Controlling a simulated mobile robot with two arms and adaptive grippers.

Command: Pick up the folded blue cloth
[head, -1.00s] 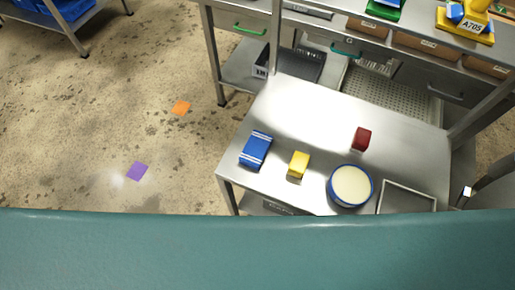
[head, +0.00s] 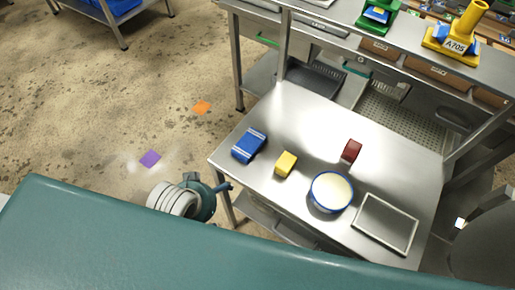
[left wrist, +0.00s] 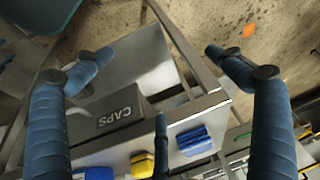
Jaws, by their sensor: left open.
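The folded blue cloth (head: 249,145) with white stripes lies on the left end of the steel table (head: 300,117). It also shows in the left wrist view (left wrist: 194,141), low and right of the middle. My left gripper (head: 222,187) is just off the table's left edge, below and left of the cloth in the head view, and apart from it. In the left wrist view its blue fingers (left wrist: 158,60) are spread wide with nothing between them. My right gripper is in neither view.
Right of the cloth are a yellow block (head: 286,164), a dark red block (head: 351,150), a round blue-rimmed tub (head: 331,192) and a shallow tray (head: 385,223). A box marked CAPS (left wrist: 112,118) is on the lower shelf. Table legs and edge are near my left fingers.

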